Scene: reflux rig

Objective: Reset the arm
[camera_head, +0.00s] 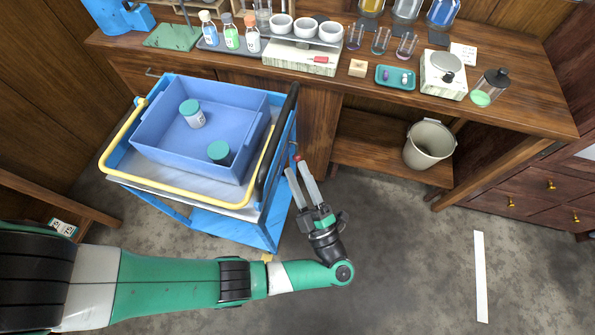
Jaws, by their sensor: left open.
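My left arm comes in from the lower left. Its gripper (304,180) is open and empty, with its fingers pointing up the picture. It shows just right of the blue cart (276,224), in front of the wooden bench (318,84). One finger has a red tip. The fingers appear close to the cart's right edge; I cannot tell whether they touch it. My right gripper is not in view.
A blue bin (170,148) with two green-capped jars stands on the cart, beside a yellow rail (120,130). The bench holds bottles, white crucibles, a teal tray (396,88) and a scale (443,85). A bucket (429,143) sits on the lower shelf. Floor at right is mostly clear.

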